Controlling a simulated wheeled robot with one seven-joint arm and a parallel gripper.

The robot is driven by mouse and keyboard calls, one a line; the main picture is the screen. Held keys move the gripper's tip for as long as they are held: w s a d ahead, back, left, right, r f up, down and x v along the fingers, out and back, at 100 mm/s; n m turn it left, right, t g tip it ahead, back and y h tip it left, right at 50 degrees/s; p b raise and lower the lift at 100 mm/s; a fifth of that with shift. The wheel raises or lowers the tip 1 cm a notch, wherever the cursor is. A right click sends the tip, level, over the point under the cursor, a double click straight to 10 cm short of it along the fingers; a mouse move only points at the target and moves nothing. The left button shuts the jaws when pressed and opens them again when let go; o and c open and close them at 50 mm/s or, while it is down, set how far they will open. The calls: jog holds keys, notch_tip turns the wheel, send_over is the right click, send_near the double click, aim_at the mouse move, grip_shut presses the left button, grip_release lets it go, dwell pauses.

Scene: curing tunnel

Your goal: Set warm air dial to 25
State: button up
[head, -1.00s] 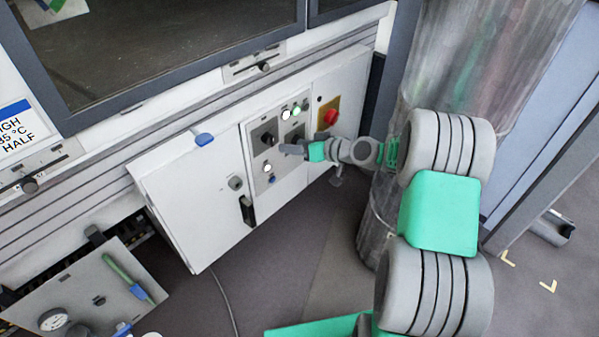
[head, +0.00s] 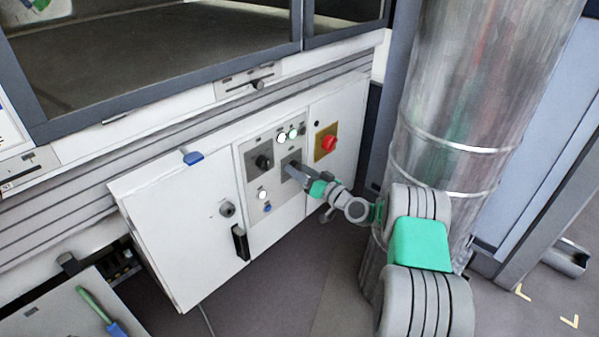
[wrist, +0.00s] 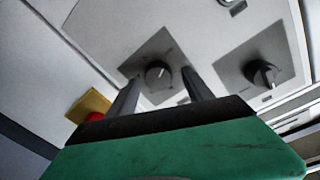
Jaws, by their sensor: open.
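Two dark round dials sit on grey plates of the white control panel. The first dial (head: 263,162) is to the left in the head view and also shows at the right in the wrist view (wrist: 262,74). The second dial (wrist: 158,75) shows in the wrist view with a pale pointer line; my gripper mostly hides it in the head view. My gripper (head: 290,168) is open in front of this second dial. In the wrist view its fingers (wrist: 160,80) stand on either side of the dial, with no clear contact. Dial labels are too small to read.
A red stop button (head: 329,143) on a yellow plate is right of the dials. A black handle (head: 240,243) juts out at left.

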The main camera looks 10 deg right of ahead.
grip_shut()
dwell(0.5)
jog(key=shift+m, duration=0.3)
jog(key=m+p, duration=0.1)
jog(key=m, duration=0.4)
jog(key=m+g+p, duration=0.1)
jog(key=m, duration=0.4)
jog(key=shift+a+r+m+p, duration=0.1)
jog(key=shift+a+m+p, duration=0.1)
jog(key=shift+m+p, duration=0.15)
dwell(0.5)
